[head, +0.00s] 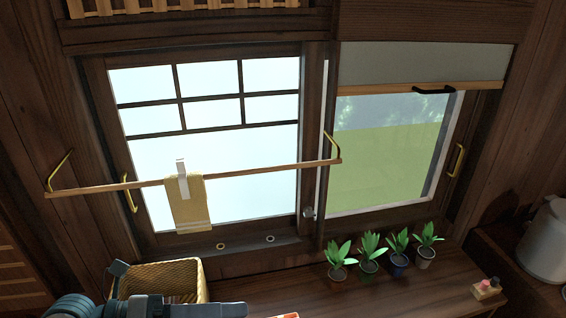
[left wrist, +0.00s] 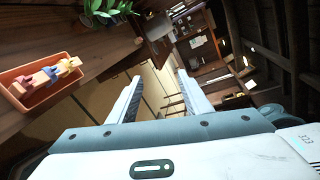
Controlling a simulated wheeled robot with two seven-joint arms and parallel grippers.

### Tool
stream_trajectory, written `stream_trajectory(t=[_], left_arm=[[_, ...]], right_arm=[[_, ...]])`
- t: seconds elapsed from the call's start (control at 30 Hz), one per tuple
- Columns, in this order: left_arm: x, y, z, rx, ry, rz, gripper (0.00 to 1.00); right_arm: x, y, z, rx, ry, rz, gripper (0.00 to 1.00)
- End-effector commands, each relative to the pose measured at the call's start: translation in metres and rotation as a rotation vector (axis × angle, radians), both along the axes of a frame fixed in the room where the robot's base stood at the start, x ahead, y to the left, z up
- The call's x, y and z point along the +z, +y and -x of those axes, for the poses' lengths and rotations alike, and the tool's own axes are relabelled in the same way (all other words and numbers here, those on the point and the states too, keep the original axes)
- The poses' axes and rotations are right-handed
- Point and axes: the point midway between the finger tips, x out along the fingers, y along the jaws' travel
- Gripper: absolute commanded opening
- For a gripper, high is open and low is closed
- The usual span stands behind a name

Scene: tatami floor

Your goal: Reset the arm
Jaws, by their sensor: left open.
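My left arm comes into the head view at the bottom left, and its gripper end is cut off or hard to make out there. In the left wrist view my left gripper (left wrist: 157,98) is open, with its two pale fingers apart and nothing between them. It points out over the room, clear of the wooden counter. My right gripper shows in neither view.
An orange tray (left wrist: 27,108) with small items lies on the counter (head: 390,299). A wicker basket (head: 205,283) stands beside my left arm. Several potted plants (head: 369,268) line the window. A yellow cloth (head: 187,205) hangs on a wooden rod (head: 255,172).

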Motion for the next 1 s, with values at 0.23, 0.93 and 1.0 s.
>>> stream_trajectory(t=[0.23,0.93,1.0], left_arm=[[0.082,-0.001,-0.021,0.192,0.084,0.564,0.45],[-0.099,0.185,-0.069,1.484,0.838,1.305,0.45],[-0.139,0.187,-0.049,1.618,0.959,1.277,0.45]], right_arm=[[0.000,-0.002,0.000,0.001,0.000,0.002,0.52],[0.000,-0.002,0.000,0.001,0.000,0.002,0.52],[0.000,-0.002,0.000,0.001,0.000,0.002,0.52]])
